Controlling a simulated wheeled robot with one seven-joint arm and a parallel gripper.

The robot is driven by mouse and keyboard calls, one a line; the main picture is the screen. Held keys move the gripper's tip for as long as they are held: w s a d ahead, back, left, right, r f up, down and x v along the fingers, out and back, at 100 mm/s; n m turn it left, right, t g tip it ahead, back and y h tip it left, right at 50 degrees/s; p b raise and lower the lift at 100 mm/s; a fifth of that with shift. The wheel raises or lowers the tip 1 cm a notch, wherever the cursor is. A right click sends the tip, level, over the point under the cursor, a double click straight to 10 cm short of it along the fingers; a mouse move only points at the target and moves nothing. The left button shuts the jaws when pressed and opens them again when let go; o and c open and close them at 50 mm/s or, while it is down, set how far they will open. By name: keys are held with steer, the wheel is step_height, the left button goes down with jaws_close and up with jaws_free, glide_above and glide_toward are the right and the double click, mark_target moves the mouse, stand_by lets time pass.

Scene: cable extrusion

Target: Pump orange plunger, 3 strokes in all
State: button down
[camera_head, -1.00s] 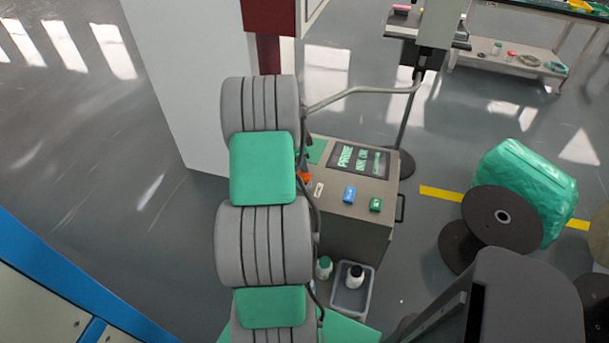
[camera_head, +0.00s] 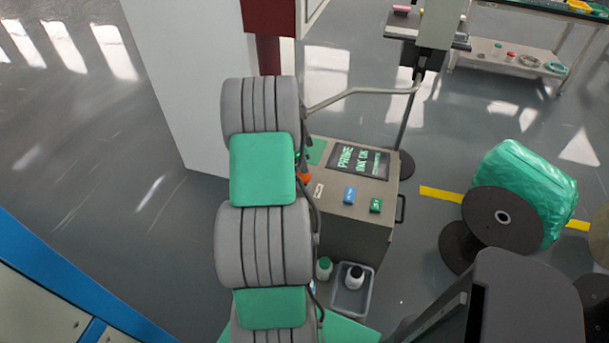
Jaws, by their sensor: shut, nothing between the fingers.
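A small part of the orange plunger (camera_head: 303,178) shows at the left edge of the grey machine box, just right of my arm's green pad. Most of it is hidden by my arm. My grey and green arm stands in front of the box's left side. My gripper is hidden behind the arm, so its fingers and any contact with the plunger cannot be seen. The box (camera_head: 330,225) has a dark screen (camera_head: 359,160) with light lettering that seems to begin with "PRIME", a blue button (camera_head: 350,194) and a green button (camera_head: 376,205).
A grey bin (camera_head: 353,297) with a dark-capped bottle stands on the floor before the box, beside a green-capped bottle (camera_head: 324,268). A black reel (camera_head: 503,219) and a green wrapped bundle (camera_head: 530,185) are at right. A white wall panel (camera_head: 190,80) stands at left.

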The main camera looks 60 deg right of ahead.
steer(key=shift+f, duration=0.15)
stand_by(0.5)
steer(key=shift+f+b, duration=1.5)
steer(key=shift+f, duration=0.25)
steer(key=shift+r, duration=0.1)
steer(key=shift+r+p, duration=0.9)
steer(key=shift+r, duration=0.9)
steer(key=shift+f, duration=0.1)
